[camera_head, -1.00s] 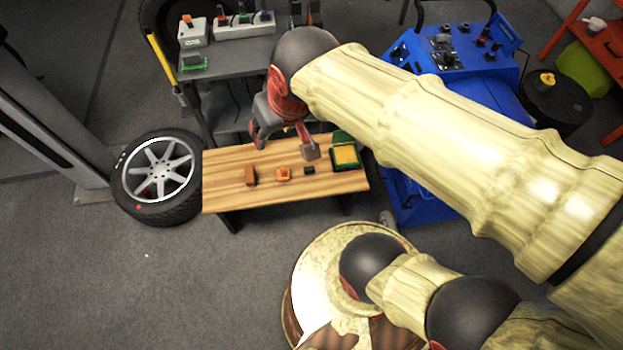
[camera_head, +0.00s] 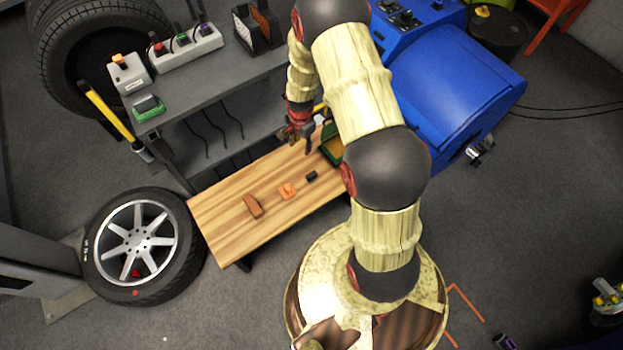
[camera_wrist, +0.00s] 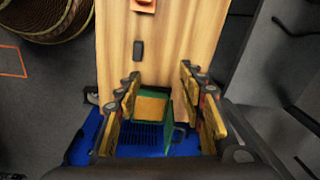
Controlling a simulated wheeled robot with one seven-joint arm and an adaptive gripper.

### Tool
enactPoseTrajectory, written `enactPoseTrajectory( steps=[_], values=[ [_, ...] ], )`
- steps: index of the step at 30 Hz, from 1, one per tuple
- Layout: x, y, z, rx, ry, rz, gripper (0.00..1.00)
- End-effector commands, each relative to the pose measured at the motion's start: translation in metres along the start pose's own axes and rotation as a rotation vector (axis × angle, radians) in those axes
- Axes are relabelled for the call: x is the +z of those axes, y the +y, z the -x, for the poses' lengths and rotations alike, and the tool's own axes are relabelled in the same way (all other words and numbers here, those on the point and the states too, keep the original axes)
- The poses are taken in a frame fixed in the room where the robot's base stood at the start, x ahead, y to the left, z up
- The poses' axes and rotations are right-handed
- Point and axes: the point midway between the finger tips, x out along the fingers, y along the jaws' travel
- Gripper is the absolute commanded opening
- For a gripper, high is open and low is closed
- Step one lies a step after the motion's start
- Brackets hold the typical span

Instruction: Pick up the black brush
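A small black object (camera_head: 311,176) lies on the wooden bench (camera_head: 235,216); it could be the black brush, but it is too small to be sure. It also shows in the wrist view (camera_wrist: 138,50), ahead of the fingers. My gripper (camera_head: 303,137) is above the far right part of the bench, apart from the black object. In the wrist view my gripper (camera_wrist: 159,78) is open with nothing between its fingers; a green box with a tan top (camera_wrist: 152,107) appears below them. My arm partly hides this green box in the head view (camera_head: 332,147).
An orange piece (camera_head: 287,190) and a brown block (camera_head: 253,206) lie left of the black object. A grey shelf unit (camera_head: 215,85) stands behind the bench, a blue machine (camera_head: 450,90) to the right, and a wheel (camera_head: 135,245) at the left end.

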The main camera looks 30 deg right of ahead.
Motion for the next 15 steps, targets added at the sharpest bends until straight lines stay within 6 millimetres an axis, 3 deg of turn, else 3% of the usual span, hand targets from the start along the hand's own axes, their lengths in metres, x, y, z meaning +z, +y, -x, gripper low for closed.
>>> enactPoseTrajectory(
  steps=[1, 3, 6, 15],
  values=[
    [0.000, 0.011, -0.034, 0.021, -0.010, -0.046, 0.39],
    [0.000, 0.022, -0.066, 0.037, -0.016, -0.104, 0.39],
    [0.001, 0.034, -0.098, 0.052, -0.022, -0.163, 0.39],
    [0.002, 0.046, -0.139, 0.064, -0.025, -0.215, 0.39]
  ],
)
